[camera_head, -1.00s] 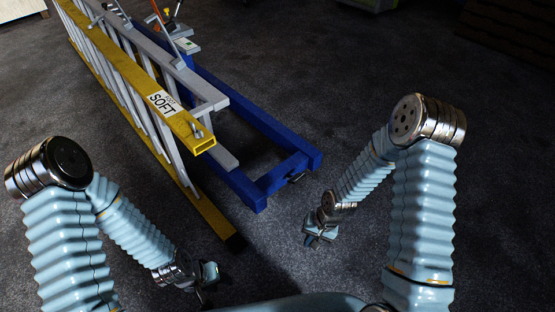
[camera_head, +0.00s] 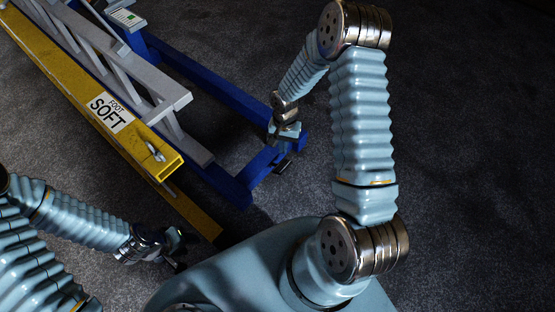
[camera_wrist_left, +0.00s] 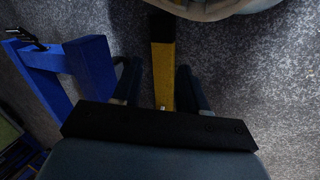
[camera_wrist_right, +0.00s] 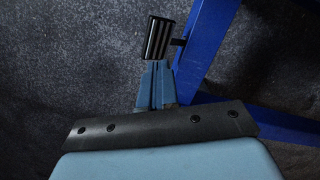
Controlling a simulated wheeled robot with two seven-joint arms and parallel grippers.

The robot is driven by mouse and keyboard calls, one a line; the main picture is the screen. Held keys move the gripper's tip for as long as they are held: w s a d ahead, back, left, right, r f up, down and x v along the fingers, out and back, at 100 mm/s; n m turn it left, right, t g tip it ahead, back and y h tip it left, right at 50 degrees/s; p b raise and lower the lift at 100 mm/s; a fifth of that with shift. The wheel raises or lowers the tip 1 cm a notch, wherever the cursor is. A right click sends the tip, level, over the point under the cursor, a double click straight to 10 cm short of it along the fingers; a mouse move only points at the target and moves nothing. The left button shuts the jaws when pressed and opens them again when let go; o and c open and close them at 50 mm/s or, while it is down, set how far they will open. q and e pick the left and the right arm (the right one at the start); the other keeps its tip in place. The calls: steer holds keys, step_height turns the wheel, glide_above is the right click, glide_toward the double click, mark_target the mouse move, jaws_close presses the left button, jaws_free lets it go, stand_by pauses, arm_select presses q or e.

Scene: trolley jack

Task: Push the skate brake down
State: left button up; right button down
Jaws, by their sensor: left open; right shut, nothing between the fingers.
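The skate brake is a small black ribbed pedal (camera_wrist_right: 158,38) on a short arm at the end of the blue frame (camera_wrist_right: 204,40). In the head view the brake (camera_head: 284,166) shows as a dark piece at the frame's near corner. My right gripper (camera_head: 286,138) is shut and empty, just above that corner. In the right wrist view its closed fingers (camera_wrist_right: 154,82) point at the pedal, with their tips right by its lower end; whether they touch it I cannot tell. My left gripper (camera_head: 182,252) is open and empty, low near the yellow rail's end.
Grey carpet (camera_head: 470,150) to the right is clear. The background is dark.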

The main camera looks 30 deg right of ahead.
mark_target(283, 164)
steer(key=shift+s+a+f+b, duration=0.15)
steer(key=shift+f+b, duration=0.9)
steer(key=shift+f, duration=0.7)
steer(key=shift+s+a+f+b, duration=0.15)
steer(key=shift+f+b, duration=0.85)
steer(key=shift+f, duration=0.85)
step_height(283, 164, down, 4)
steer(key=b, duration=0.4)
steer(key=shift+f, duration=0.2)
steer(key=shift+r, duration=0.2)
steer(key=shift+w+d+r, duration=0.25)
steer(key=shift+w+d, duration=0.3)
steer(key=shift+w, duration=0.05)
steer(key=shift+w+d+r, duration=0.25)
steer(key=shift+w+d, duration=0.25)
steer(key=shift+w, duration=0.05)
